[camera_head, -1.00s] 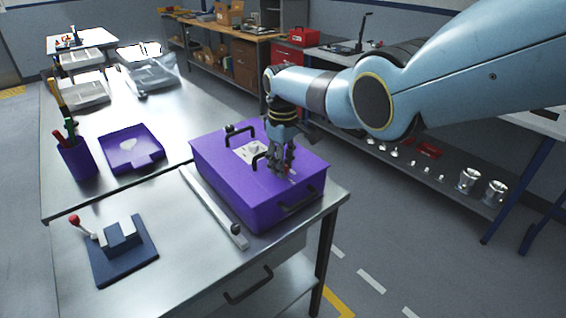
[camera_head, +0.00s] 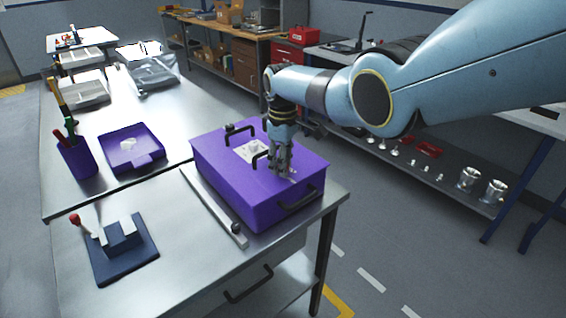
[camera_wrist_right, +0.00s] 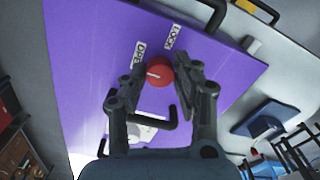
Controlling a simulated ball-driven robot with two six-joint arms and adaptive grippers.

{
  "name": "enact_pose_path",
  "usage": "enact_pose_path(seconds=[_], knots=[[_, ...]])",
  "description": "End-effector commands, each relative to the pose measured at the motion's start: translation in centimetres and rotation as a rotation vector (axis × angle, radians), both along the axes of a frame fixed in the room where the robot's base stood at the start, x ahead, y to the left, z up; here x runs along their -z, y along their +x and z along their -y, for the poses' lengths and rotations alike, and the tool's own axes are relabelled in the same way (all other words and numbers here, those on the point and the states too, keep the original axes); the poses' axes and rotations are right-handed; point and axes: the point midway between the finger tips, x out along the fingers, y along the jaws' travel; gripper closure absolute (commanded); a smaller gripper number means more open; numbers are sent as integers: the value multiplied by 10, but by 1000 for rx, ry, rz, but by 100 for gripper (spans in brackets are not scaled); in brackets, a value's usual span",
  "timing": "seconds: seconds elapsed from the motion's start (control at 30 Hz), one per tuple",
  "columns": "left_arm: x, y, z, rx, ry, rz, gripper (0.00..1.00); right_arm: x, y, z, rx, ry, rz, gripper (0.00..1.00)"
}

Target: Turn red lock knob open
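The red lock knob (camera_wrist_right: 159,71) is a round cap with a white pointer line, on the lid of a purple box (camera_head: 242,191). In the right wrist view, an OPEN label (camera_wrist_right: 138,54) and a LOCK label (camera_wrist_right: 172,37) lie beside it. The pointer lies toward the left of the knob, on the OPEN label's side. My right gripper (camera_wrist_right: 160,74) has its two fingers close in on either side of the knob and appears shut on it. In the head view the right gripper (camera_head: 283,175) points straight down at the lid and hides the knob. My left gripper is not in view.
Black handles (camera_head: 240,131) stand up from the lid near the right gripper. A metal bar (camera_head: 213,206) lies along the box's left side. A blue fixture (camera_head: 122,250) with a red-balled lever, a purple tray (camera_head: 134,150) and a pen cup (camera_head: 77,159) stand farther left on the bench.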

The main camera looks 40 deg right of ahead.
Motion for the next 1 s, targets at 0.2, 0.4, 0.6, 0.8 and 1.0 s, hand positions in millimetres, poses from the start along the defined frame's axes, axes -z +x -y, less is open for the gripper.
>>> enact_pose_path(seconds=[0.2,0.4,0.6,0.8,1.0], knots=[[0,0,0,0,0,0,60,0,0,0,0,0,0,49],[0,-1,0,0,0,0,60,0,0,0,1,0,0,49],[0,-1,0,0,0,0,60,-13,1,0,1,0,2,49],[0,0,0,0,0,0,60,-53,2,0,1,-1,6,49],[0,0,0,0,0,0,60,-95,1,0,0,-2,3,49]])
